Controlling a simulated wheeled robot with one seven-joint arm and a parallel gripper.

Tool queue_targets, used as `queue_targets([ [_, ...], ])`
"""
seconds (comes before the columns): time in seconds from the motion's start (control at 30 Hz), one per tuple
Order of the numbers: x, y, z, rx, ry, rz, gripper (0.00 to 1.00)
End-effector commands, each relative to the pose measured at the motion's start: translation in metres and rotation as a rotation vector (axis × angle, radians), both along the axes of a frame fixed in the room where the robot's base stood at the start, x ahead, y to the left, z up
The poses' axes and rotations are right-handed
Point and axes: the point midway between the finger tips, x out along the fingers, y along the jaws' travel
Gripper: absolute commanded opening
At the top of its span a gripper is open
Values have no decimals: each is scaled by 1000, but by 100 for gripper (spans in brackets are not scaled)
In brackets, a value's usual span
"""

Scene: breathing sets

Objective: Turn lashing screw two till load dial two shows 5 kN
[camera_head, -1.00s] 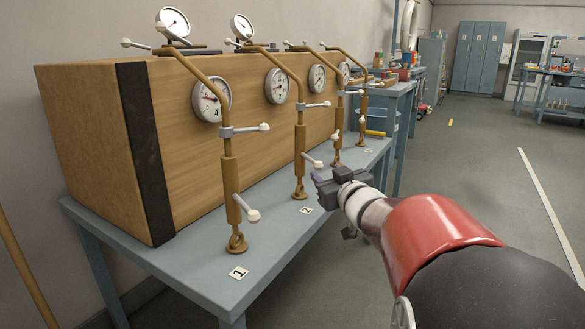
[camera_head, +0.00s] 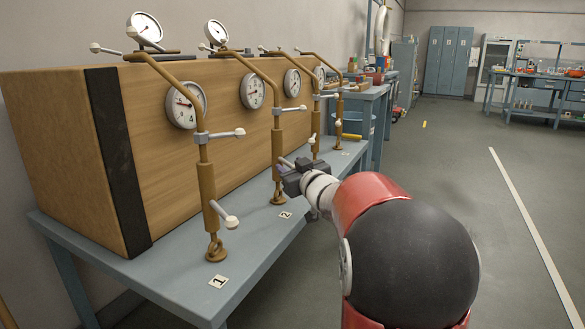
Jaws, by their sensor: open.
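Lashing screw two (camera_head: 277,155) is a brown upright turnbuckle behind the plate marked 2 (camera_head: 285,214). Its lower end is on the bench, and its pale lower handle (camera_head: 286,162) sticks out at my gripper. Load dial two (camera_head: 252,90) is a round white gauge on the wooden crate; its reading is too small to tell. My gripper (camera_head: 285,170) is open, at the handle of screw two and partly in front of the screw. I cannot tell whether the handle is between the fingers. My wrist hides the bench just right of it.
The wooden crate (camera_head: 60,140) stands on a blue-grey bench (camera_head: 165,275). Lashing screw one (camera_head: 208,185), with its protruding handle (camera_head: 231,221), stands nearer at left. More lashing screws stand beyond. The floor (camera_head: 450,180) at right is open.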

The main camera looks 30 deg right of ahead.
Motion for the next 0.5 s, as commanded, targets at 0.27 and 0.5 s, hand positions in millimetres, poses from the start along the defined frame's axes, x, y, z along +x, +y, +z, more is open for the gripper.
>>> queue_targets([
  [0.27, 0, 0, 0, 0, 0, 0, 10],
  [0.5, 0, 0, 0, 0, 0, -1, 0],
])
